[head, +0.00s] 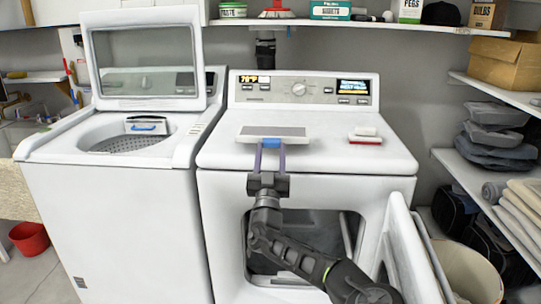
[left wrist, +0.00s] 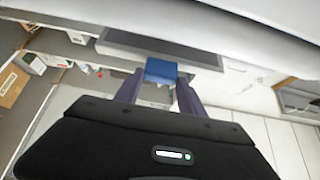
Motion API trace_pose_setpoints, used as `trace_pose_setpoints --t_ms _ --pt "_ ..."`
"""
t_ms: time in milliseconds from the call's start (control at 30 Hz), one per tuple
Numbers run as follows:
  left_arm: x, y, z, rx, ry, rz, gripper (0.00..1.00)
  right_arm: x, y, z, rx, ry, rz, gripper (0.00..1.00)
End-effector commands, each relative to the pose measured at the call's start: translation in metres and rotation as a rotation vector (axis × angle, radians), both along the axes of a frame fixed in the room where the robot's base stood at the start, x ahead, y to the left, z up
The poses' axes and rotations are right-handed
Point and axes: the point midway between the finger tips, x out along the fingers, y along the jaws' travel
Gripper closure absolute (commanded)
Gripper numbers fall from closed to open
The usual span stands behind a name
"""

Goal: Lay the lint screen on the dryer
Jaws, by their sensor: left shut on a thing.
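The lint screen (head: 285,131) is a flat grey panel with a pale frame and a blue handle. My left gripper (head: 270,152) is shut on the blue handle, which also shows between its fingers in the left wrist view (left wrist: 160,70). The screen is over the rear left part of the top of the white dryer (head: 330,160). It looks roughly level; I cannot tell whether it touches the top. The dryer's front door is open. My right gripper is not in view.
A small red and white object (head: 365,137) lies on the dryer top, right of the screen. A washer (head: 110,190) with raised lid stands at the left. Shelves at the right hold a cardboard box (head: 505,62) and folded cloths. The dryer top's front is clear.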

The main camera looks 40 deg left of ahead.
Motion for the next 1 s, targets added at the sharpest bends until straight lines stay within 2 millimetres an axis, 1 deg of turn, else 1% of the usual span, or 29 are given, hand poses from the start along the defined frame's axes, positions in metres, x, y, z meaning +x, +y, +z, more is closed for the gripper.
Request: trace_pose_setpoints --t_ms 33,100,333,500,967,1000 --pt "0.000 0.000 -0.010 0.000 -0.003 -0.001 1.00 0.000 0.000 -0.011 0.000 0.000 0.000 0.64" --pt "0.000 0.000 -0.017 0.001 -0.002 -0.001 1.00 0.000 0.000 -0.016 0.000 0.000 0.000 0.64" --pt "0.000 -0.001 -0.032 0.001 -0.002 -0.001 1.00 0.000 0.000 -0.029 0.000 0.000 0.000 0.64" --pt "0.000 -0.001 -0.035 0.002 -0.001 -0.001 1.00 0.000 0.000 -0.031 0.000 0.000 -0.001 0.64" --pt "0.000 -0.001 -0.035 0.001 -0.002 0.000 1.00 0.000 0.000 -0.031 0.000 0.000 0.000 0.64" --pt "0.000 -0.001 -0.035 0.001 -0.002 0.000 0.53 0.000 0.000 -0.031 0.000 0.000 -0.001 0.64"
